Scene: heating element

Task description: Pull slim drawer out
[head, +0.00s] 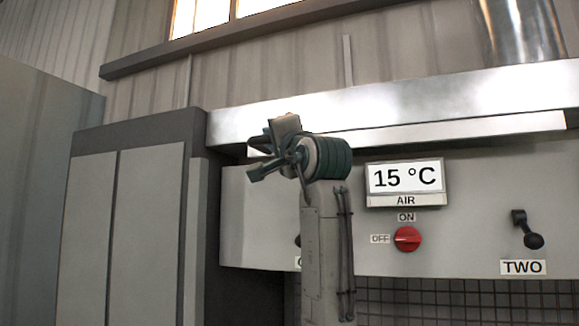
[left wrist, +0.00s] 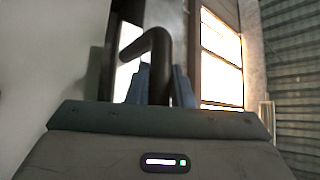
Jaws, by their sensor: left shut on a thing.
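A tall grey cabinet stands at the left in the head view, with two wide front panels and a slim upright panel (head: 194,235) at its right edge. The slim panel looks like the slim drawer's front; no handle on it shows in the head view. My left gripper (head: 262,160) is raised right of the cabinet's upper corner, in front of the metal hood. In the left wrist view, its blue fingers (left wrist: 158,85) are closed around a dark bent bar handle (left wrist: 157,50). What the handle is fixed to is not clear. My right gripper is not in view.
A metal hood (head: 400,105) runs above a grey control panel (head: 465,215). The panel carries a 15 °C display (head: 405,179), a red knob (head: 407,238) and a black lever (head: 526,229) above the label TWO. A dark grid (head: 450,300) lies below.

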